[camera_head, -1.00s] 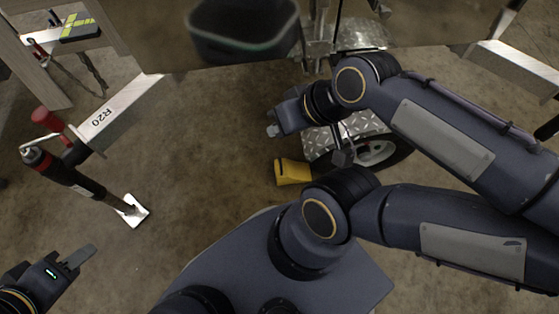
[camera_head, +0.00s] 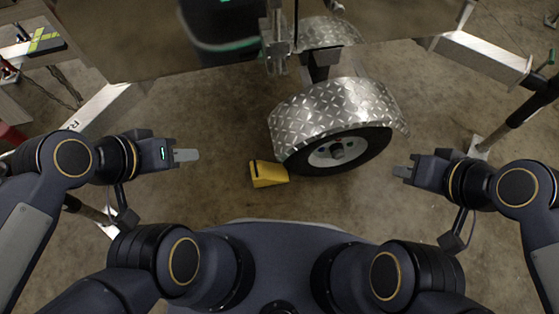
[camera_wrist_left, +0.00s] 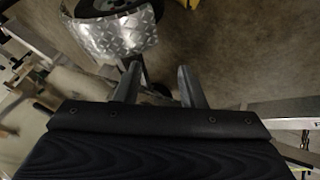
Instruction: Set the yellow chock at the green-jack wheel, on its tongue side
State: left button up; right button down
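The yellow chock (camera_head: 268,174) lies on the floor at the left side of the trailer wheel (camera_head: 338,152), close to the tyre; I cannot tell whether they touch. The wheel sits under a silver diamond-plate fender (camera_head: 335,108). My left gripper (camera_head: 187,155) is left of the chock, apart from it, with its fingers pointing right. The left wrist view shows its two fingers (camera_wrist_left: 158,85) apart with nothing between them. My right gripper (camera_head: 403,171) is right of the wheel, pointing left, clear of the chock. Its finger gap does not show.
The trailer body (camera_head: 380,22) spans the top. A jack leg (camera_head: 520,108) stands at the right below an aluminium beam (camera_head: 485,58). Another beam (camera_head: 108,105) is at the left, partly behind my left arm. The floor between the grippers is otherwise clear.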

pick_arm(q)
jog(key=shift+w+d, duration=0.2)
jog(key=shift+d, duration=0.1)
pick_arm(e)
jog(key=shift+s+d, duration=0.15)
jog(key=shift+d, duration=0.15)
pick_arm(q)
jog(key=shift+o, duration=0.2)
